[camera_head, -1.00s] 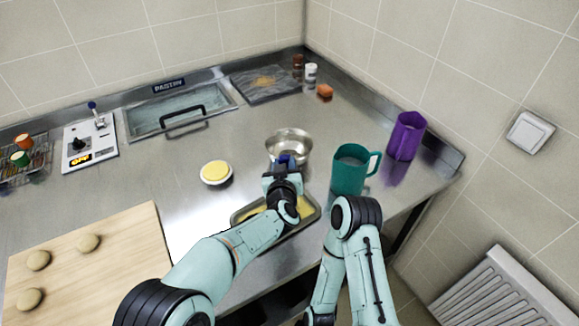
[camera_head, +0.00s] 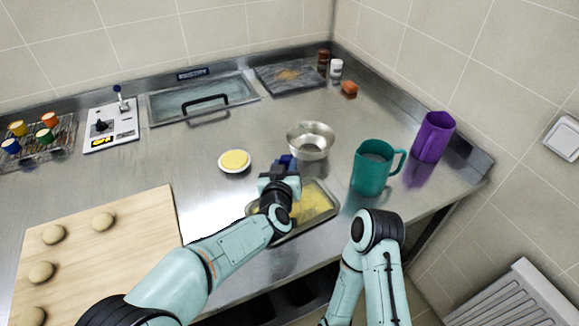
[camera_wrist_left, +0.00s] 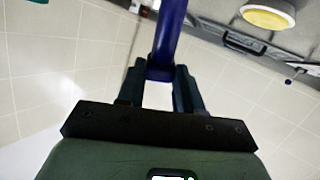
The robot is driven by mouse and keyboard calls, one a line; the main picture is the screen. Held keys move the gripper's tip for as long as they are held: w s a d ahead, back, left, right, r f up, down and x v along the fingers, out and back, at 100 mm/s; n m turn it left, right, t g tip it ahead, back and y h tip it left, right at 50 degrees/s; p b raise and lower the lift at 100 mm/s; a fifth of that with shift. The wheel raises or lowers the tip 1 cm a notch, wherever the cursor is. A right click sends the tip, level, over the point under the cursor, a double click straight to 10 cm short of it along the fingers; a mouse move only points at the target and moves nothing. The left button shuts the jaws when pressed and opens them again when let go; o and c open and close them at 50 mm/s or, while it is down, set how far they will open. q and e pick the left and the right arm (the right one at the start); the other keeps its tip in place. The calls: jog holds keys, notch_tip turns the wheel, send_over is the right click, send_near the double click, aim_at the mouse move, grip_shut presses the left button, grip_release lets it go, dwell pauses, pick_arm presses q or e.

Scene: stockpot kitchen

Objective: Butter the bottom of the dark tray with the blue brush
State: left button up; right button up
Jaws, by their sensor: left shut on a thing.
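My left gripper (camera_head: 281,174) is shut on the blue brush (camera_head: 287,162), over the left part of the dark tray (camera_head: 334,202). In the left wrist view the blue handle (camera_wrist_left: 171,32) stands between the fingers (camera_wrist_left: 160,78). The brush's bristles are hidden, so I cannot tell whether they touch the tray. Yellow butter (camera_head: 313,202) shows on the tray's bottom at the right; my gripper and forearm hide the left part. A white dish with yellow butter (camera_head: 234,160) stands left of the gripper. My right arm is low at the counter's front; its gripper is out of frame.
A metal bowl (camera_head: 311,150) stands just behind the tray. A teal jug (camera_head: 371,172) and a purple jug (camera_head: 432,137) stand to the right. A wooden board (camera_head: 120,255) with several dough balls lies at the left.

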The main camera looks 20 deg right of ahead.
pick_arm(q)
jog(key=shift+a+b, duration=2.4)
jog(key=shift+a, duration=2.85)
pick_arm(e)
jog(key=shift+s+f, duration=1.1)
jog(key=shift+f, duration=1.6)
pick_arm(q)
jog(key=shift+w+d+f+p, duration=0.1)
jog(key=shift+w+d+p, duration=0.2)
jog(key=shift+d+p, duration=1.15)
jog(key=shift+w+d+f+p, duration=0.2)
jog(key=shift+d+p, duration=0.5)
jog(key=shift+d, duration=1.4)
jog(key=shift+w+d+r+p, duration=0.1)
jog(key=shift+w+d+p, duration=0.25)
jog(key=shift+d+p, duration=1.1)
pick_arm(e)
jog(key=w+r, duration=0.3)
jog(key=r, duration=0.4)
jog(key=shift+w+r+b, duration=0.2)
jog(key=shift+w+b, duration=0.05)
jog(key=shift+b, duration=0.1)
